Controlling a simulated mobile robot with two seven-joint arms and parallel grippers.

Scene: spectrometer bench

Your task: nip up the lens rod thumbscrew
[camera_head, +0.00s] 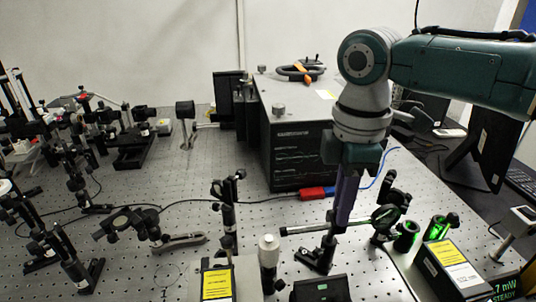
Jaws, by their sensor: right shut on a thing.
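My right gripper (340,226) comes down from above at the right of centre, its dark purple fingers close together and pointing down. The fingertips are shut at the black post mount (320,256), where a thin horizontal rod (302,229) passes. The rod lies left of the fingers, and a round lens holder (385,216) stands to their right. The thumbscrew is too small and too covered by the fingertips to make out. My left gripper is not in view.
A black box with a yellow label (452,268) stands at front right. Several optic posts crowd the left of the perforated bench (150,245).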

